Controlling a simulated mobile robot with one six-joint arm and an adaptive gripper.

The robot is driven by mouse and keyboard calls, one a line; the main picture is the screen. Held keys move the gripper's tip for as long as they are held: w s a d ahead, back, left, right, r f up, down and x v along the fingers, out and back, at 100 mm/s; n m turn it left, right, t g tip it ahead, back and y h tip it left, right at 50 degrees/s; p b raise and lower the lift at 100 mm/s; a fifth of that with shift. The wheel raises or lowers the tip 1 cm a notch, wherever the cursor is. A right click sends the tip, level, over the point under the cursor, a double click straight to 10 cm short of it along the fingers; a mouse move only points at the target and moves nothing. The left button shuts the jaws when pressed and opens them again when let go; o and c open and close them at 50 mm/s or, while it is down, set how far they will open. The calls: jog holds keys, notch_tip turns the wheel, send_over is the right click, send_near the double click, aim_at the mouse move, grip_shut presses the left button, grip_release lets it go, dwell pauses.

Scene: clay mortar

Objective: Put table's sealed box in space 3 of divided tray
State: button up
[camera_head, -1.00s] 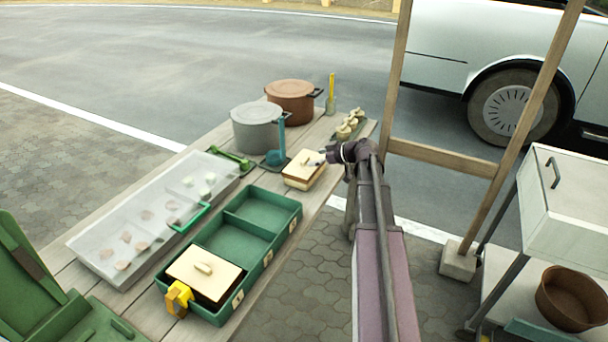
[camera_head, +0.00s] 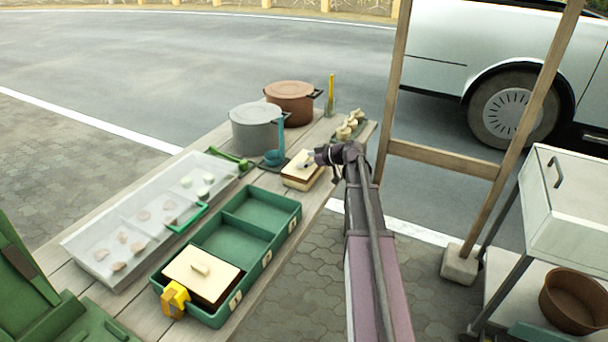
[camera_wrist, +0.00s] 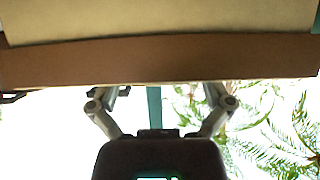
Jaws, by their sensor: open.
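The sealed box (camera_head: 300,175), with a cream lid and a small handle, sits on the table beyond the green divided tray (camera_head: 262,263). A similar lidded box (camera_head: 200,278) fills the tray's nearest compartment; the middle and far compartments look empty. The number labels on the tray's side are too small to read. My gripper (camera_head: 309,160) is open at the sealed box's right end, close to its handle. In the wrist view, a cream and brown box surface (camera_wrist: 160,62) fills the top, in front of my spread fingers (camera_wrist: 160,98). Contact cannot be told.
A clear tray of clay pieces (camera_head: 105,235) lies left of the divided tray. A grey pot (camera_head: 255,130), a brown pot (camera_head: 290,100) and a teal tool (camera_head: 276,157) stand behind the sealed box. A wooden post (camera_head: 398,80) rises right of my arm. A yellow clip (camera_head: 174,298) sits at the tray's near corner.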

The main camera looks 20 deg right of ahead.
jog(key=c, duration=1.3)
jog(key=shift+r, duration=0.2)
notch_tip(320, 180, up, 10)
jog(key=p, duration=1)
jog(key=shift+f, duration=0.2)
jog(key=shift+r, duration=0.1)
notch_tip(320, 180, up, 8)
jog(key=p, duration=0.8)
jog(key=shift+r+p, duration=0.2)
jog(key=shift+p, duration=0.1)
